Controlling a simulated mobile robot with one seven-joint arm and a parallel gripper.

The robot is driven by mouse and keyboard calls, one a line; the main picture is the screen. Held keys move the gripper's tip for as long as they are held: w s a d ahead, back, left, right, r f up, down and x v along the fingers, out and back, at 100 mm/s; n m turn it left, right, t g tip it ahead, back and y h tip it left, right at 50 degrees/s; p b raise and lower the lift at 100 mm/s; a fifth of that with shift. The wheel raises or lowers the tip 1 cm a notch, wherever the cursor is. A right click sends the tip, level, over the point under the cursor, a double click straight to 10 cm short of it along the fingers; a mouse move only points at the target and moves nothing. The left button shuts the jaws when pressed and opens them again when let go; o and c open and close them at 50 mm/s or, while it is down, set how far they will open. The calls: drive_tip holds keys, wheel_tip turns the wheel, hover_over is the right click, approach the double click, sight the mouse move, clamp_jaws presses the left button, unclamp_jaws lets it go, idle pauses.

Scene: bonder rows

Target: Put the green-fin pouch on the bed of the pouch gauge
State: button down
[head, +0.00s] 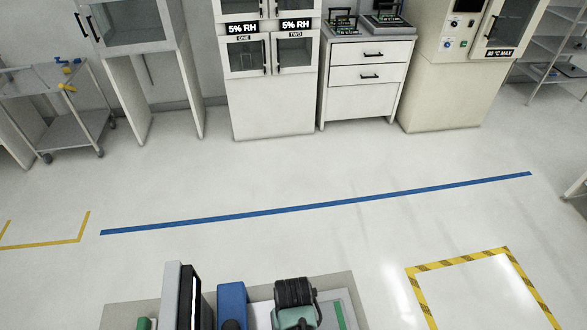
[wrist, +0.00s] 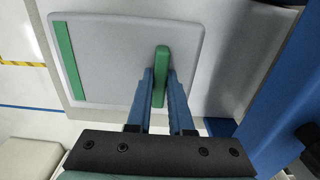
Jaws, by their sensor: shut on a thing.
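The green-fin pouch (wrist: 110,60) is a flat, pale grey rounded sheet in the wrist view. It has a green strip along its left edge and an upright green fin (wrist: 160,85) near its right side. My gripper (wrist: 160,76) is shut on the fin, with one blue finger on each side of it. The pouch lies flat just beyond the fingers, over a pale surface; I cannot tell whether it touches it. In the head view part of the pouch (head: 339,316) shows at the bottom, mostly hidden by my arm. I cannot make out the pouch gauge in either view.
Across a clear floor with a blue line (head: 320,203) stand a dry cabinet (head: 272,100), a drawer unit (head: 368,85) and an oven (head: 450,80). A trolley (head: 70,135) stands at left. A yellow-black marked square (head: 463,257) lies at right.

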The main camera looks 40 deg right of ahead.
drive_tip(key=shift+f, duration=0.2)
drive_tip(key=c, duration=0.8)
unclamp_jaws()
drive_tip(key=shift+r, duration=0.15)
wheel_tip(320, 180, up, 12)
drive_tip(key=shift+r, duration=0.1)
